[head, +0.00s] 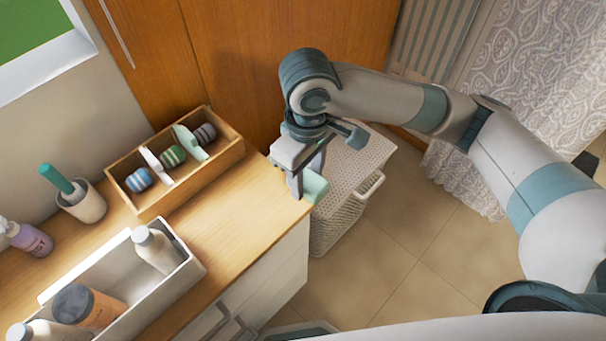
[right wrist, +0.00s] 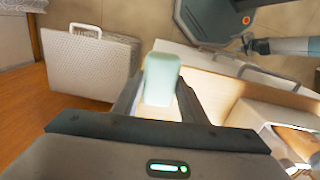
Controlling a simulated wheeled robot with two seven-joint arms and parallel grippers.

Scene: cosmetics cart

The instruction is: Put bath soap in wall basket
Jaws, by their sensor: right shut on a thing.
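The bath soap appears as a pale green block (head: 315,188) at the front right corner of the wooden counter. My right gripper (head: 306,184) is shut on it, and the block is at or just past the counter's edge. In the right wrist view the soap (right wrist: 161,74) stands out between the two fingers of my right gripper (right wrist: 157,98). I cannot make out a basket fixed to a wall in either view. My left gripper is not in view.
A wooden divided box (head: 222,165) with striped round items stands at the counter's back. A pale open bin (head: 188,262) with bottles is in front. A white perforated hamper (head: 335,215) stands on the floor beside the counter. Tiled floor (head: 400,260) is open at right.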

